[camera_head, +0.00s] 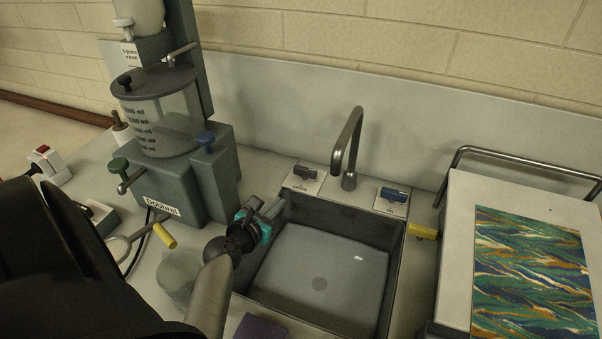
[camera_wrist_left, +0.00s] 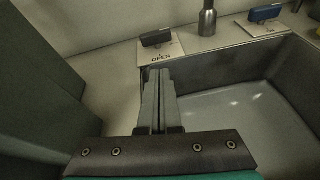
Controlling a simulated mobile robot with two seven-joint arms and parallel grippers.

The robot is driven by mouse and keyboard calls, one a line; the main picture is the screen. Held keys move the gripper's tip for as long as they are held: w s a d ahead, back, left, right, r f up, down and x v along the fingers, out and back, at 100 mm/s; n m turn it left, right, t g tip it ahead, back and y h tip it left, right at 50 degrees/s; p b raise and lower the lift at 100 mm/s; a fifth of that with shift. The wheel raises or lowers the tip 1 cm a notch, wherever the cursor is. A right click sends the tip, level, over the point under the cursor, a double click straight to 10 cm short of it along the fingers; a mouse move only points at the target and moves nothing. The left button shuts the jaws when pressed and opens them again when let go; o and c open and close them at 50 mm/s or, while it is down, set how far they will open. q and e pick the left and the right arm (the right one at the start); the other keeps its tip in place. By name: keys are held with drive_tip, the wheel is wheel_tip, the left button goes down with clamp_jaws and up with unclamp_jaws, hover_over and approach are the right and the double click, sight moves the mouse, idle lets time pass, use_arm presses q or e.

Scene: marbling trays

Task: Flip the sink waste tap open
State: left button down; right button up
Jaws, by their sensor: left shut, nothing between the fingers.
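The sink (camera_head: 393,262) has two small levers on white plates behind its back rim. The dark grey lever (camera_head: 305,172) is left of the spout; its plate reads "OPEN" in the left wrist view, where the lever (camera_wrist_left: 156,37) also shows. A blue lever (camera_head: 395,194) is right of the spout and also shows in the left wrist view (camera_wrist_left: 265,13). I cannot read which one is marked waste. My left gripper (camera_head: 273,207) is shut and empty over the sink's back left corner, just in front of the grey lever, seemingly apart from it. Its fingers (camera_wrist_left: 157,76) point at that plate.
The steel spout (camera_head: 346,150) rises between the levers. A grey-green dispenser (camera_head: 180,180) stands close left of my gripper. Liquid lies in the basin. A board with a marbled sheet (camera_head: 530,270) and steel rail (camera_head: 520,160) is at right. A purple block (camera_head: 262,328) lies in front.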

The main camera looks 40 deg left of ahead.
use_arm(q)
drive_tip(key=a+n, duration=0.1)
drive_tip(key=n+y+b, duration=0.1)
drive_tip(key=b, duration=0.3)
approach(298, 171)
drive_tip(key=x, duration=0.4)
drive_tip(key=shift+w+a+f, duration=0.1)
drive_tip(key=shift+w+f, duration=0.1)
drive_tip(key=shift+f, duration=0.3)
drive_tip(key=shift+w+a, duration=0.2)
drive_tip(key=shift+w, duration=0.5)
drive_tip(key=shift+w+a, duration=0.1)
drive_tip(key=shift+w, duration=0.1)
use_arm(e)
drive_tip(key=f, duration=0.1)
drive_tip(key=s+f, duration=0.1)
drive_tip(key=f, duration=0.2)
drive_tip(key=shift+s+d+f, duration=0.1)
drive_tip(key=shift+s+f, duration=0.15)
drive_tip(key=shift+f, duration=0.1)
